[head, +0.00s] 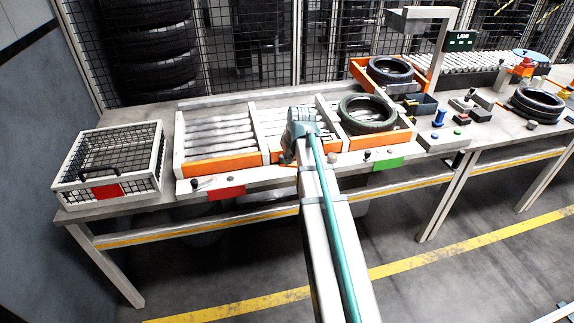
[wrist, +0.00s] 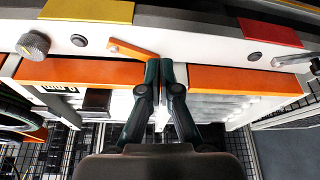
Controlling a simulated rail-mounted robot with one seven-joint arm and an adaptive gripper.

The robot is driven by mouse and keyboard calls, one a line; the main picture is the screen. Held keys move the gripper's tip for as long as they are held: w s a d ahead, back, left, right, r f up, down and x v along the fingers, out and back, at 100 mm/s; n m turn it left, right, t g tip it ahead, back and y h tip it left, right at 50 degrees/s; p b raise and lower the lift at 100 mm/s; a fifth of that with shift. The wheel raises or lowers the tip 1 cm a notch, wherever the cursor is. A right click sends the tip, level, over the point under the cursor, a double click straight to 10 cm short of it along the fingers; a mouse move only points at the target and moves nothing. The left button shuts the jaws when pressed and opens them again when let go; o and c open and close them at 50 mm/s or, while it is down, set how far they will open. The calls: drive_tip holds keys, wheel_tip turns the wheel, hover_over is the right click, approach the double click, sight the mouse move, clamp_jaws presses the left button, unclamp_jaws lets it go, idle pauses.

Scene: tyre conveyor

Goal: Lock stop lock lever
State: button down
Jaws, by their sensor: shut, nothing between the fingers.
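A thin orange lever (wrist: 132,50) shows in the wrist view on the white front rail. It slants from a round pivot at its left down to the right. Its right end is at the tip of my gripper (wrist: 160,64); I cannot tell whether they touch. My gripper is shut and empty, its fingertips between two orange bars (wrist: 80,73). In the head view my wrist (head: 301,124) is over the front of the middle roller lane, and my arm hides the lever there.
A grey knurled knob (wrist: 33,44) and a yellow tag (wrist: 88,10) are left of the lever in the wrist view, a red tag (wrist: 270,32) right. In the head view a tyre (head: 366,114) lies in the right lane; a wire-mesh box (head: 111,165) stands at the left.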

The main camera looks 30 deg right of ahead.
drive_tip(key=shift+b+v, duration=0.3)
drive_tip(key=shift+v, duration=1.95)
drive_tip(key=shift+w+a, duration=0.1)
drive_tip(key=shift+a, duration=0.05)
drive_tip(key=s+a+f+m+g, duration=0.15)
drive_tip(key=s+a+f, duration=0.3)
drive_tip(key=f, duration=0.65)
drive_tip(key=s+a+f+g, duration=0.25)
drive_tip(key=s+f, duration=0.35)
drive_tip(key=f, duration=0.5)
drive_tip(key=s+a+f+g, duration=0.1)
drive_tip(key=s+a+f, duration=0.35)
drive_tip(key=f, duration=0.55)
drive_tip(key=s+a+f+g, duration=0.2)
drive_tip(key=s+f, duration=0.3)
drive_tip(key=s, duration=0.5)
drive_tip(key=s+a+f+n+g, duration=0.1)
drive_tip(key=s+a+f+g, duration=0.1)
drive_tip(key=s+f, duration=0.4)
drive_tip(key=s+a+f+n+g, duration=0.1)
drive_tip(key=s+a+f, duration=0.3)
drive_tip(key=s, duration=1.1)
wheel_tip(320, 180, down, 2)
drive_tip(key=shift+a+f+g, duration=0.15)
drive_tip(key=shift+f+g, duration=0.1)
drive_tip(key=shift+g, duration=0.35)
